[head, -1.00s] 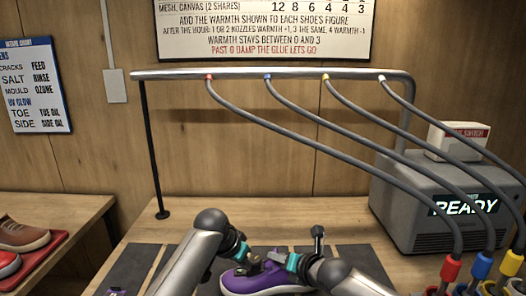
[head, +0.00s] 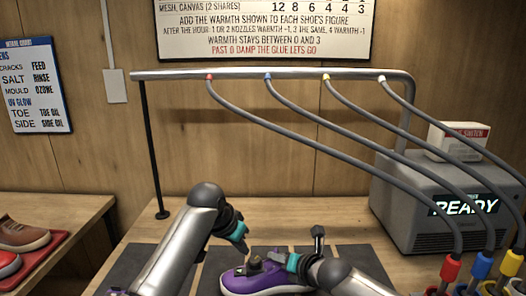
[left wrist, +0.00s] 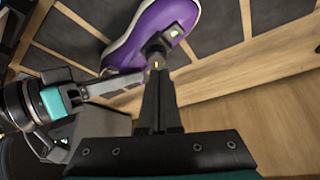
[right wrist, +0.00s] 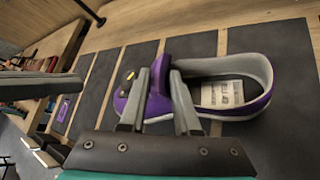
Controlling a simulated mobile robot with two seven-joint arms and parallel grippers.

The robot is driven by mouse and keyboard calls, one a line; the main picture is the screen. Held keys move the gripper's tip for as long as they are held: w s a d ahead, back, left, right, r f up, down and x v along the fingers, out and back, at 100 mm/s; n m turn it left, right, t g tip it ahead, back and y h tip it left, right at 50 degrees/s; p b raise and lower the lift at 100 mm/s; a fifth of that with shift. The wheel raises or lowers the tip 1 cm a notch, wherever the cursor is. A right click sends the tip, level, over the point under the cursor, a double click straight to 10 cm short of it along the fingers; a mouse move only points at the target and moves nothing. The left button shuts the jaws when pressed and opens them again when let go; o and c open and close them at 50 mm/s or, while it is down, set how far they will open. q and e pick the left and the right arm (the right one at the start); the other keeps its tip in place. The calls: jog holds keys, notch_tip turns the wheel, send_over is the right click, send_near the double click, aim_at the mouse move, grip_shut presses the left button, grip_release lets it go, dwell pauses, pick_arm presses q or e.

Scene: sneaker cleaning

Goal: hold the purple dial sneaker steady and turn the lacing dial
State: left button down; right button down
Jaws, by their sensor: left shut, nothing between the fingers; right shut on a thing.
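The purple dial sneaker (head: 262,283) stands on the dark mat at the front of the bench; it also shows in the left wrist view (left wrist: 160,22) and the right wrist view (right wrist: 225,110). A small dark piece, apparently the lacing dial (head: 254,257), sits on its top. My right gripper (right wrist: 160,78) is shut on the purple upper, with one finger on each side. My left gripper (head: 246,250) is shut and empty, just up and left of the dial in the head view. The exact gap between left fingertips and dial is unclear.
A grey machine (head: 430,215) reading READY stands at the right, with several hoses hanging from a metal rail (head: 270,75). Coloured nozzles (head: 482,265) crowd the front right. Brown and red shoes lie on a red tray (head: 40,255) at the left. The bench behind the sneaker is clear.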

aim_at(255, 262)
pick_arm(q)
jog(key=shift+s+d+f, duration=0.1)
jog(key=shift+d+f, duration=0.1)
jog(key=shift+f, duration=0.8)
jog(key=shift+s+d+f, duration=0.1)
jog(key=shift+d+f, duration=0.05)
jog(key=shift+f, duration=0.85)
jog(key=shift+s+d+f, duration=0.1)
jog(key=shift+d+f, duration=0.1)
jog(key=shift+f, duration=0.8)
jog(key=shift+w+d, duration=0.15)
jog(key=shift+w, duration=0.2)
jog(key=shift+w+a, duration=0.3)
jog(key=shift+a, duration=0.15)
